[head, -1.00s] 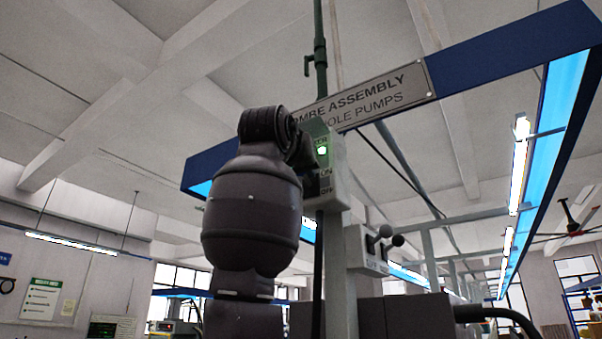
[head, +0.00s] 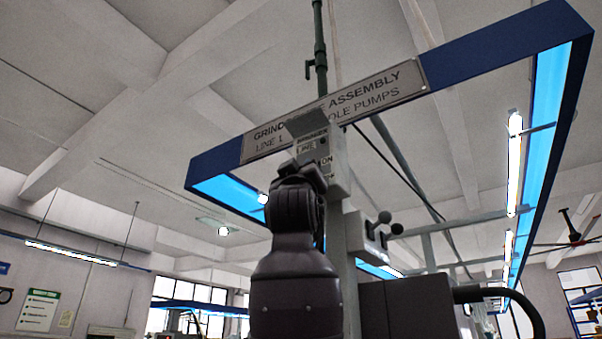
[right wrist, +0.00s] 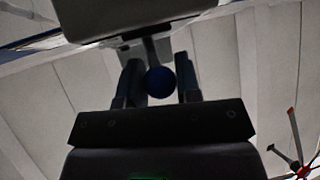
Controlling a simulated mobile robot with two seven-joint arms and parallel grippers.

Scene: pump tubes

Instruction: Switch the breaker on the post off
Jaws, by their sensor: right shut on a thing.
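The breaker box (head: 338,165) is fixed high on the grey post (head: 336,235). Its "LINE" and "ON" labels show in the head view, and no green light shows on its face. My right arm's wrist covers the lower part of the box and the handle there. In the right wrist view, a dark blue ball knob (right wrist: 160,82) on a short stem sits between the two fingers of my right gripper (right wrist: 160,88), which is shut on it. The underside of a box (right wrist: 140,14) is just above the knob. My left gripper is out of view.
A smaller box with two dark ball-ended levers (head: 384,218) is on the post's right side, below the breaker. A grey cabinet (head: 405,305) with a thick dark hose (head: 500,296) stands lower right. A blue-edged sign frame (head: 480,55) hangs overhead.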

